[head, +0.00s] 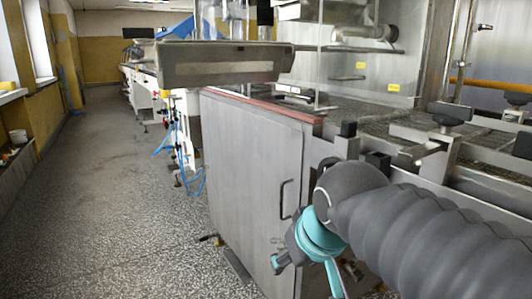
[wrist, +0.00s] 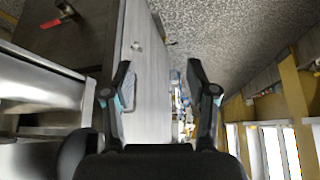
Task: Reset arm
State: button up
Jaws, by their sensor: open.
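My arm comes in from the lower right of the head view, with a ribbed grey sleeve and teal joints in front of the machine (head: 250,160). My gripper is not clearly seen in the head view. In the wrist view my gripper (wrist: 160,85) shows two dark fingers standing well apart, open with nothing between them. Past the fingers lie the machine's grey side panel and the speckled floor.
The enrober's wire mesh belt (head: 375,112) runs along the machine top, with black knobs (head: 449,113) and metal brackets near my arm. A grey metal tray-like box (head: 220,63) overhangs the cabinet. The speckled floor (head: 95,190) at left is mostly clear.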

jog(key=s+d+f+m+h, duration=0.2)
jog(key=s+d+f+m, duration=0.1)
jog(key=s+d+f, duration=0.5)
jog(key=shift+d+f+m, duration=0.4)
jog(key=shift+d+f, duration=0.35)
jog(key=shift+d, duration=0.5)
jog(key=shift+s, duration=0.1)
